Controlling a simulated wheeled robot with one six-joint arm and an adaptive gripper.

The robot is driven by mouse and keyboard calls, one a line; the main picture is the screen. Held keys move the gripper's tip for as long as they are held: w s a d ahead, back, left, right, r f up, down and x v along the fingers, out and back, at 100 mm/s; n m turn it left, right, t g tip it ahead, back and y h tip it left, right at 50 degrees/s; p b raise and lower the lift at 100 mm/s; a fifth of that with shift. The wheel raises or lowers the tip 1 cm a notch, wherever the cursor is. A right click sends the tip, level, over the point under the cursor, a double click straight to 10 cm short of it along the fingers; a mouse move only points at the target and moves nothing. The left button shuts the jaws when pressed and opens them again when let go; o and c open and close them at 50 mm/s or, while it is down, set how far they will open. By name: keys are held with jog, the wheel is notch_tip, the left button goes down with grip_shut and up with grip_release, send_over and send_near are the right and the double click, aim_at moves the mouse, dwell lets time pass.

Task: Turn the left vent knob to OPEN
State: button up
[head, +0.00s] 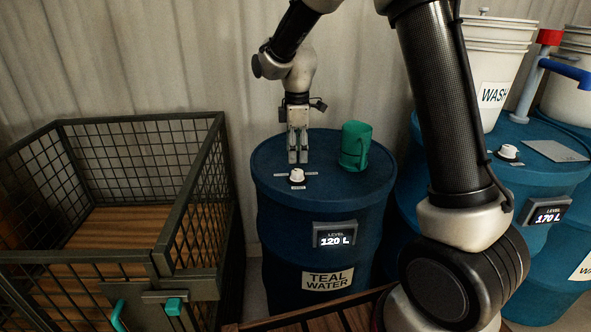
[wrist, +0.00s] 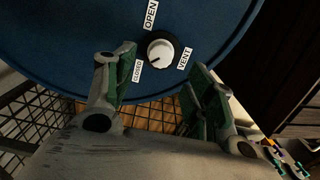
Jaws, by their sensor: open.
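The left vent knob (head: 297,175) is a small white dial on the lid of the blue TEAL WATER drum (head: 320,275), with small labels around it. In the wrist view the knob (wrist: 160,52) has labels OPEN, CLOSED and VENT beside it. A small dark mark on its face seems to point toward CLOSED. My gripper (head: 298,158) points down over the lid, just behind the knob in the head view. In the wrist view my gripper (wrist: 164,65) is open, its green-padded fingers on either side of the knob, with gaps. Contact is not visible.
A wire crate (head: 62,125) stands at left. At right another blue drum (head: 540,185) carries a second white knob (head: 508,152) and white WASH buckets (head: 494,75).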

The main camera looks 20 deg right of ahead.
aim_at(297, 171)
notch_tip(297, 171, down, 7)
jog(key=shift+r, duration=0.1)
jog(key=shift+c, duration=0.3)
jog(key=c, duration=1)
